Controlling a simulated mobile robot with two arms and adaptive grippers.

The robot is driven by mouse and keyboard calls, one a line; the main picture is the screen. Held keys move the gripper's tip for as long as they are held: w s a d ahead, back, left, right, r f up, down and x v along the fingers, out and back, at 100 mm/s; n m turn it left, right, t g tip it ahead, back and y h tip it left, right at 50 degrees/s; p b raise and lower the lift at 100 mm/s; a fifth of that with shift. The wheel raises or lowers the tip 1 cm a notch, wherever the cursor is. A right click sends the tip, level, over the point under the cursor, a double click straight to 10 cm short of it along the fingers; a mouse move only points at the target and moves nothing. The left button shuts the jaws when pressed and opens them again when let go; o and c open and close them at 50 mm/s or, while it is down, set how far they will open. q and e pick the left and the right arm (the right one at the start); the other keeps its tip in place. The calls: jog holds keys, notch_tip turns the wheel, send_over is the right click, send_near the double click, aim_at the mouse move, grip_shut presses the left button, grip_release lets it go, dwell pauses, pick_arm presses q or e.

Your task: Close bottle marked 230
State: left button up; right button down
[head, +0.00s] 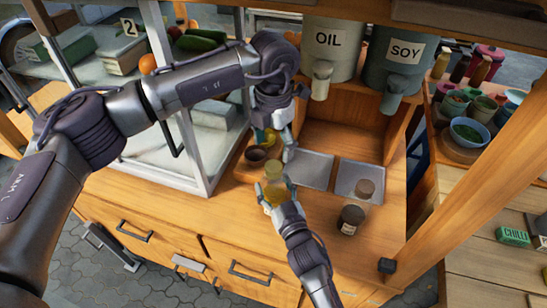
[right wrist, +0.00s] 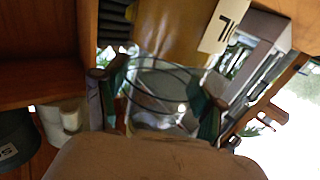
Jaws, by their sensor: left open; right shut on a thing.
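My right gripper (head: 273,194) is shut on a small clear bottle (head: 273,168) with yellowish contents, held above the front of the wooden counter. In the right wrist view, the clear glass (right wrist: 158,95) shows between the two fingers (right wrist: 155,105); no 230 mark is readable. My left gripper (head: 281,138) is open just above and behind the bottle, pointing down. A dark bottle (head: 350,220) with a pale label stands upright on the counter to the right; its label is too small to read. I cannot tell which bottle is marked 230.
The left metal tray (head: 313,170) looks empty. A small dark cup (head: 256,155) is left of my left gripper. OIL (head: 330,45) and SOY (head: 400,58) dispensers hang above. A glass case stands left.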

pick_arm(q)
notch_tip(320, 180, up, 5)
jog(key=shift+r, duration=0.1)
dwell(0.3)
pick_arm(e)
grip_release()
jog(key=v, duration=1.2)
dwell(0.3)
